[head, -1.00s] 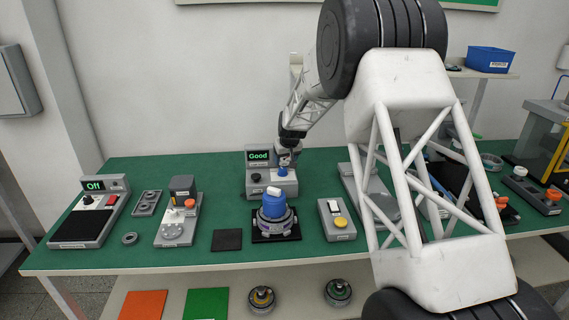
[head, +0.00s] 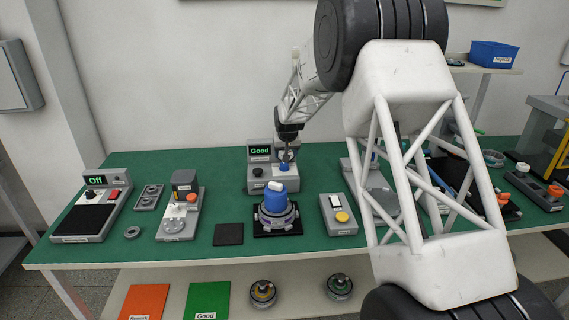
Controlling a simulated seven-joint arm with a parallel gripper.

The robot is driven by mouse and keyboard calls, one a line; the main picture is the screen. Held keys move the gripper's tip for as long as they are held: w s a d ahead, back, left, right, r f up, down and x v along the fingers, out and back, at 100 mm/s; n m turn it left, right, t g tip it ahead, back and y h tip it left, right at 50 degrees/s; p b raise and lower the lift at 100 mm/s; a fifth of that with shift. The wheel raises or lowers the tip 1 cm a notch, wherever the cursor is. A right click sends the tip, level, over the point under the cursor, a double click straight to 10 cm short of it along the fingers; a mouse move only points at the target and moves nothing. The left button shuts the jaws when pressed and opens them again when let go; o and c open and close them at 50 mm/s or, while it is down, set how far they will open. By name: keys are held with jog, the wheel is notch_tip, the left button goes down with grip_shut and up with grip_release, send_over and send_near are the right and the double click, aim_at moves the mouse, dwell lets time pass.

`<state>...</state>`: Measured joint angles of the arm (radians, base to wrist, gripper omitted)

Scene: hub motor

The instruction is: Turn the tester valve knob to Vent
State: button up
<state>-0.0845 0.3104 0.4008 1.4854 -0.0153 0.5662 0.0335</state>
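The tester (head: 259,182) is a grey unit at the back middle of the green bench, with a small screen reading "Good" in green. A small black knob (head: 257,171) is on its front left. A blue knob (head: 284,167) is at its right, just below my gripper. I cannot read the labels or tell where either knob points. My gripper (head: 288,154) hangs downward over the tester's right side. Its fingertips are too small to show whether they are open, or whether they touch the blue knob.
A blue cylinder with a white top (head: 274,197) stands on a hub motor on a black base in front of the tester. A box with a white switch and yellow button (head: 339,215) is to the right. My large white arm link hides part of the right bench.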

aim_at(284, 164)
jog(key=shift+w+a+r+m+h, duration=0.15)
jog(key=shift+m+h, duration=0.1)
jog(key=shift+m, duration=0.3)
jog(key=shift+s+a+f+m+h, duration=0.15)
jog(key=shift+m+h, duration=0.1)
jog(key=shift+m, duration=0.3)
jog(key=shift+w+r, duration=0.1)
jog(key=shift+x, duration=3.9)
jog(key=shift+c, duration=0.5)
jog(key=c, duration=0.8)
jog(key=shift+n+y, duration=0.6)
jog(key=shift+n, duration=0.9)
